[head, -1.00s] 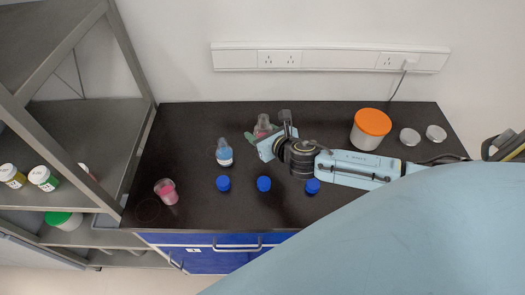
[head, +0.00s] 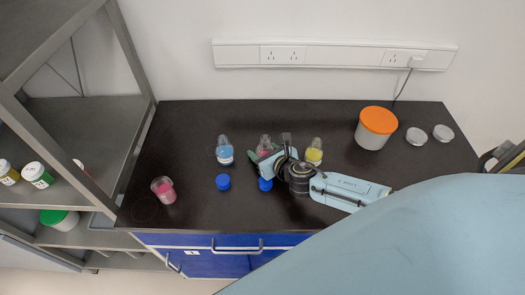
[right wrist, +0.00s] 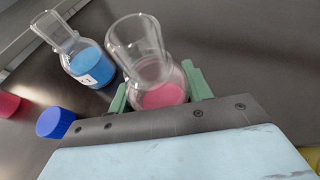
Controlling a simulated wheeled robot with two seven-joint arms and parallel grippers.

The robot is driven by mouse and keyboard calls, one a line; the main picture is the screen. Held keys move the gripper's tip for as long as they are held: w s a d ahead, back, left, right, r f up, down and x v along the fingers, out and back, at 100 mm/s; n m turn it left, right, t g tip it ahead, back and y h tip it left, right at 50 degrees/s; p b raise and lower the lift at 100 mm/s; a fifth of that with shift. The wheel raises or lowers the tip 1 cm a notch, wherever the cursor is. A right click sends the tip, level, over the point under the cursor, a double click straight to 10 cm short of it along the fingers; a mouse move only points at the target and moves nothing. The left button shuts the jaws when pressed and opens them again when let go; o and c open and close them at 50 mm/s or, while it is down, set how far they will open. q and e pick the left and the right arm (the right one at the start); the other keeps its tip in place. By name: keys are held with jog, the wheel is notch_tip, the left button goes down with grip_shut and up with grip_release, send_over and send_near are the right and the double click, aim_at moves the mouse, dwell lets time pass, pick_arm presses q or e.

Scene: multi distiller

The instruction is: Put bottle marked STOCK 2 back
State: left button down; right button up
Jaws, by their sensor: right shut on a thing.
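My right gripper (head: 268,158) is shut on a clear flask with pink liquid (head: 265,143), at the middle of the dark bench. In the right wrist view the green fingers of the right gripper (right wrist: 160,95) are on either side of the flask's pink body (right wrist: 160,90). No marking can be read on this flask, so I cannot tell if it is STOCK 2. A flask with blue liquid (head: 225,152) and a white label stands to its left. A flask with yellow liquid (head: 314,153) stands to its right. My left gripper is not in view.
Blue caps (head: 223,182) and (head: 265,184) lie in front of the flasks. A pink-filled beaker (head: 163,190) is at the bench's left. An orange-lidded jar (head: 376,127) and two silver lids (head: 416,135) are at the right. A grey shelf rack (head: 90,125) stands at the left.

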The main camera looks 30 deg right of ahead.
jog(key=o, duration=1.1)
jog(key=shift+f, duration=0.15)
jog(key=shift+r, duration=0.25)
jog(key=p+v, duration=0.1)
jog(key=v, duration=1.1)
jog(key=shift+d, duration=0.1)
jog(key=shift+f, duration=0.1)
